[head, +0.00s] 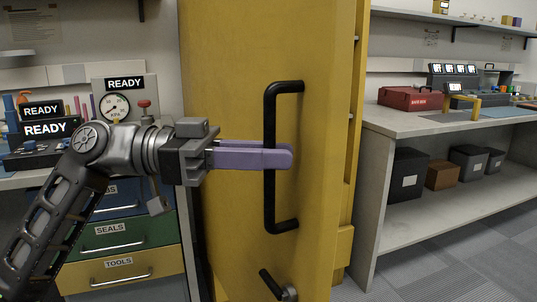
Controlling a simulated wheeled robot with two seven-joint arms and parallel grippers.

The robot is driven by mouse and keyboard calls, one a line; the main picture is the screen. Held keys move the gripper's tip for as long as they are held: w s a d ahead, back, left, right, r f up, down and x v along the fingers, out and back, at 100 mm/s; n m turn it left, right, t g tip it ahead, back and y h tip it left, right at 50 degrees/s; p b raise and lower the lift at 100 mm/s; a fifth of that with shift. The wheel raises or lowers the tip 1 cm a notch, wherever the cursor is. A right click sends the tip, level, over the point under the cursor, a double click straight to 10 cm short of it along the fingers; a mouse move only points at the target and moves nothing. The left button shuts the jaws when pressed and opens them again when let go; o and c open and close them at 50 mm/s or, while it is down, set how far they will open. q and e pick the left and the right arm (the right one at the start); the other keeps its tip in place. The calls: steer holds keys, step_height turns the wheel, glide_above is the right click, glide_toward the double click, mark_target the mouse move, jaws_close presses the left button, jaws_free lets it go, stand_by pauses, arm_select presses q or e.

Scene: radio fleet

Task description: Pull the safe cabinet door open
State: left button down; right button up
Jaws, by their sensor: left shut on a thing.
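The safe cabinet door (225,70) is a tall yellow panel in the middle of the head view. Its black vertical bar handle (270,205) is right of the panel's middle. My left gripper (278,157) comes in from the left, with its purple fingers shut on the middle of this handle. A black lever (270,284) with a round metal base sits lower on the door. Past the door's right edge a narrow yellow strip (353,140) with shelf-like edges shows, so the door looks ajar. My right gripper is out of view.
A bench (440,123) with a red case (410,98) stands to the right, with several boxes on its lower shelf. Labelled drawers (125,268) and a gauge panel (117,105) are at left, behind my left arm. Grey floor (430,265) is free at lower right.

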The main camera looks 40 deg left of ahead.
arm_select(q)
steer(key=c, duration=1.4)
jaws_free()
steer(key=shift+r, duration=0.1)
steer(key=shift+a, duration=0.1)
steer(key=p+v, duration=0.2)
steer(key=v, duration=0.5)
steer(key=shift+s+a, duration=0.25)
steer(key=shift+s, duration=0.05)
